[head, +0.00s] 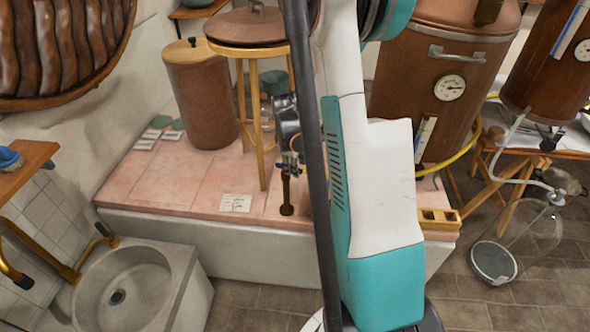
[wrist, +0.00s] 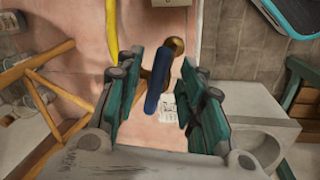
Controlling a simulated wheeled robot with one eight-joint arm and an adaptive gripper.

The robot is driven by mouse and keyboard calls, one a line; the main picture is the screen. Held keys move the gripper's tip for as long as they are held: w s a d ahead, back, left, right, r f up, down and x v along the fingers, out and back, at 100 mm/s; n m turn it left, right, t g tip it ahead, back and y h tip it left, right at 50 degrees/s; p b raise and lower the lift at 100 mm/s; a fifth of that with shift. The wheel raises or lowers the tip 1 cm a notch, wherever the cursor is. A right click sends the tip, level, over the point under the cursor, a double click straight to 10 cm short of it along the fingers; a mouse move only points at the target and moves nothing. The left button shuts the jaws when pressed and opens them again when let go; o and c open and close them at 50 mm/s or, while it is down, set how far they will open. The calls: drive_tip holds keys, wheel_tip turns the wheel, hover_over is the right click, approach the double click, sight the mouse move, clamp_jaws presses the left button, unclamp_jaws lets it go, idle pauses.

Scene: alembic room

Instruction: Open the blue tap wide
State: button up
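In the wrist view, the blue tap handle (wrist: 158,82) is a long blue lever with a brass body and round brass end (wrist: 176,46) beside it. My gripper (wrist: 162,68) is open, with its teal fingers on either side of the lever. A gap shows between the lever and the right finger; I cannot tell whether the left finger touches it. In the head view, my arm hides most of this spot, and the blue lever cannot be made out there.
A tiled pink ledge (head: 160,190) carries a copper vessel (head: 205,100) and a wooden stool (head: 262,165). A stone basin (head: 180,285) stands at lower left. A copper boiler (head: 440,50) and a glass flask (head: 535,230) are at right. A yellow hose (wrist: 112,30) runs near my fingers.

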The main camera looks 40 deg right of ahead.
drive_tip(key=shift+d+f, duration=0.1)
drive_tip(key=shift+f, duration=0.55)
clamp_jaws()
